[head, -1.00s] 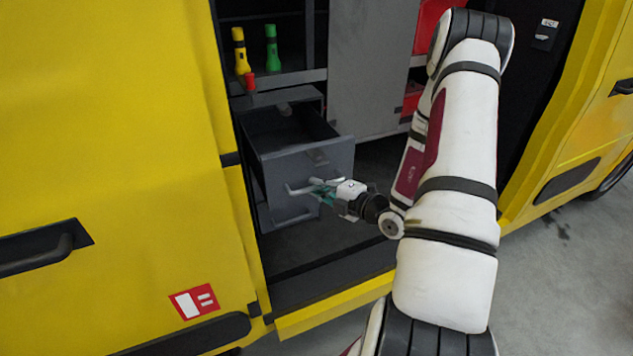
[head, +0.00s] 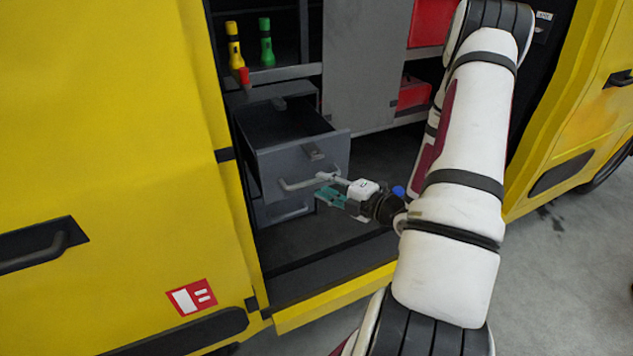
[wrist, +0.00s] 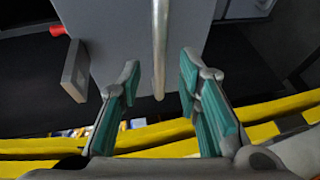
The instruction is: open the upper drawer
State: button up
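The grey upper drawer (head: 277,165) in the van bay is pulled well out, and its inside shows from above. Its bar handle (head: 300,184) runs across the front; in the wrist view the handle (wrist: 159,45) stands upright in the picture. My gripper (head: 325,187) is by the right end of the handle. In the wrist view my gripper (wrist: 159,72) is open, its teal-padded fingers either side of the bar with gaps. Whether the bar lies between the pads or just beyond the tips is hard to tell.
A lower drawer (head: 282,210) sits shut beneath. A yellow torch (head: 234,45), a green torch (head: 266,42) and a red-topped item (head: 243,77) are above the drawers. The yellow sill (head: 335,296) runs along the front. Bay floor right of the drawers is clear.

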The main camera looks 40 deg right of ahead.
jog(key=a+v, duration=0.1)
jog(key=v, duration=0.6)
jog(key=shift+s+d, duration=0.3)
jog(key=shift+d, duration=0.15)
jog(key=w+a+r+n+g+y, duration=0.3)
jog(key=a+r+n+y, duration=0.45)
jog(key=a+n, duration=0.4)
jog(key=s+a+r+n+g, duration=0.3)
jog(key=a+r+n+g, duration=0.15)
jog(key=a+n, duration=0.4)
jog(key=s+a+r+n+g, duration=0.35)
jog(key=a+n+g, duration=0.25)
jog(key=n, duration=0.6)
jog(key=s+r+n+t+h, duration=0.1)
jog(key=s+r+n+h, duration=0.2)
jog(key=n, duration=0.7)
jog(key=s+r+n+t+h, duration=0.2)
jog(key=r+n+h, duration=0.4)
jog(key=n, duration=0.5)
jog(key=shift+s+d+r, duration=0.35)
jog(key=shift+s+d, duration=0.05)
